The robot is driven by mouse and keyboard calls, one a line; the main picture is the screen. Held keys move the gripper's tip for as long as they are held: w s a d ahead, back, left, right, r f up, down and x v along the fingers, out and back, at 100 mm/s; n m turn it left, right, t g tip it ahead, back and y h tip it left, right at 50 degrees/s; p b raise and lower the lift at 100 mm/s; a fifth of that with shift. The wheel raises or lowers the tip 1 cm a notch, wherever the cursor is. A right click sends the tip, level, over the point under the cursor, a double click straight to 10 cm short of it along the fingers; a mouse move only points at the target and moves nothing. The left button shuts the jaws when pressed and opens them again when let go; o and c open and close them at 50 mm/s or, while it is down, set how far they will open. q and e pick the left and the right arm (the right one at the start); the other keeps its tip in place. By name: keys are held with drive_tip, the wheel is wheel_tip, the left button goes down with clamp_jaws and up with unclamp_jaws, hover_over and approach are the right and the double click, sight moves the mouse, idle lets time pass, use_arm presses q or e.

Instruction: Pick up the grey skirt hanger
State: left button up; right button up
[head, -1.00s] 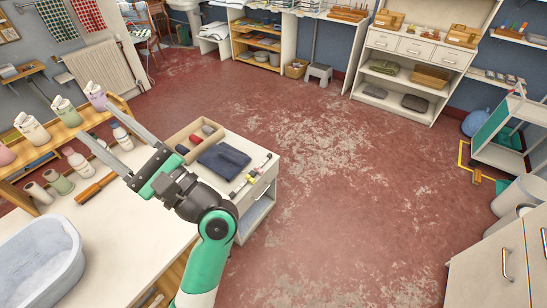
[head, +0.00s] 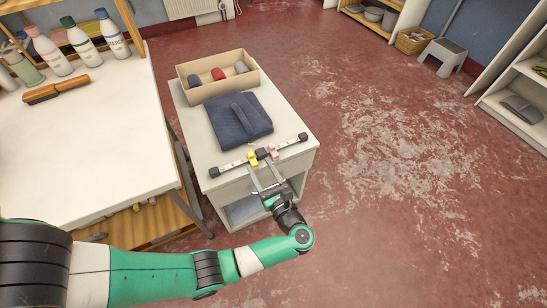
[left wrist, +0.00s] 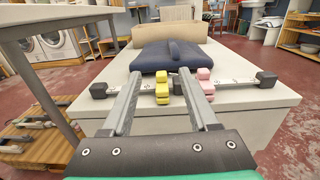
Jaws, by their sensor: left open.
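The grey skirt hanger (head: 289,143) is a thin light bar with a dark clip at each end. It lies near the front edge of a small white cabinet top, and in the left wrist view the bar (left wrist: 236,81) runs crosswise. A yellow piece (head: 252,158) and a pink piece (head: 273,152) sit at its middle. My left gripper (head: 261,166) is open and empty at the hanger's middle. In the left wrist view its fingers (left wrist: 160,74) reach over the bar, with yellow between them and pink beside the right finger. Whether they touch the bar is unclear. My right gripper is out of view.
A folded navy cloth (head: 240,119) lies just behind the hanger. An open cardboard box (head: 192,93) with small rolled items stands behind it. A white table (head: 90,150) with bottles and a brush is on the left. The red floor to the right is free.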

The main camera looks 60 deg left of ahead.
sight(251, 157)
use_arm(q)
drive_tip(key=a+f, duration=0.1)
drive_tip(key=a+f+b, duration=0.1)
drive_tip(key=a, duration=0.1)
drive_tip(key=a+f+b, duration=0.1)
drive_tip(key=a, duration=0.1)
drive_tip(key=shift+s+a+f, duration=0.15)
drive_tip(key=shift+s+a, duration=0.05)
drive_tip(key=shift+a, duration=0.05)
drive_tip(key=shift+w+a, duration=0.1)
drive_tip(key=shift+a, duration=0.2)
drive_tip(key=a, duration=0.1)
drive_tip(key=a+b, duration=0.1)
drive_tip(key=a, duration=0.3)
drive_tip(key=shift+w+a+r+b, duration=0.1)
drive_tip(key=shift+w+r+b, duration=0.2)
drive_tip(key=shift+c, duration=0.7)
clamp_jaws()
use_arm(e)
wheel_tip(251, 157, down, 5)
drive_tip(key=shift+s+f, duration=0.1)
